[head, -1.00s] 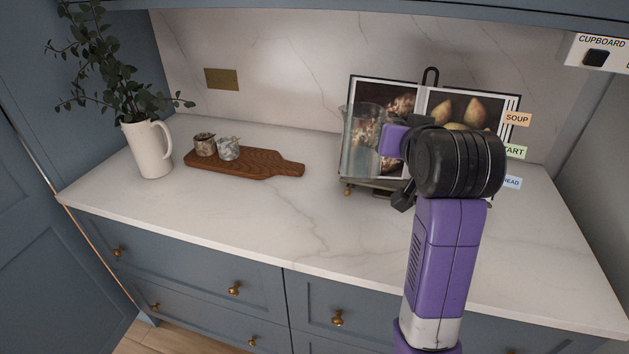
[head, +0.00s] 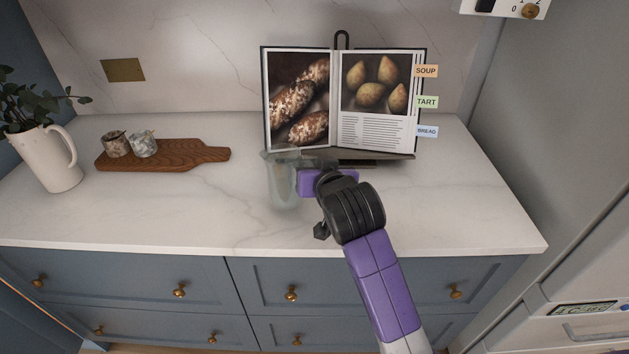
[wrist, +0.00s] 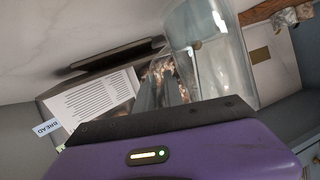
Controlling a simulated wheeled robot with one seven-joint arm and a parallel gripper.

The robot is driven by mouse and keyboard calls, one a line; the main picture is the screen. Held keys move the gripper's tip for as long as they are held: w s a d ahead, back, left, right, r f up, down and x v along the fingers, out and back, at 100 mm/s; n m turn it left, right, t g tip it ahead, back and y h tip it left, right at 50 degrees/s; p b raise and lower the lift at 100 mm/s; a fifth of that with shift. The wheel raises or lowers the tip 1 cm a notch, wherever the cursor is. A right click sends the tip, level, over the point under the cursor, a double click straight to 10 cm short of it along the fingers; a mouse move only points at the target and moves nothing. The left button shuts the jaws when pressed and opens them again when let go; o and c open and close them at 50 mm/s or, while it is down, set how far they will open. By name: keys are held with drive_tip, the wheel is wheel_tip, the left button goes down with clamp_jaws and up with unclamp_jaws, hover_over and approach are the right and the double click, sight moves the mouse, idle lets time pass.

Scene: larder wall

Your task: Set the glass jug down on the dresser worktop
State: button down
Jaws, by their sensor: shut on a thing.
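The clear glass jug (head: 283,188) is in front of the left page of the open cookbook in the head view. My gripper (head: 308,183) is shut on the jug from its right side. In the wrist view the jug (wrist: 220,60) stands out beyond the purple gripper body (wrist: 180,155). The jug looks upright in the head view. Its base is low over the white marble dresser worktop (head: 200,215); I cannot tell whether it touches. The fingertips are partly hidden by my wrist and seen through glass.
The cookbook (head: 375,125) stands on a dark stand just behind the jug. A wooden board (head: 190,156) with two small stone pots (head: 143,144) lies to the left. A white pitcher with leafy stems (head: 50,160) stands far left. Worktop between board and jug is clear.

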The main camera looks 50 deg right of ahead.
drive_tip(key=shift+f, duration=1.9)
drive_tip(key=shift+f, duration=0.1)
drive_tip(key=c, duration=1.5)
unclamp_jaws()
drive_tip(key=shift+f, duration=0.1)
drive_tip(key=shift+o, duration=0.2)
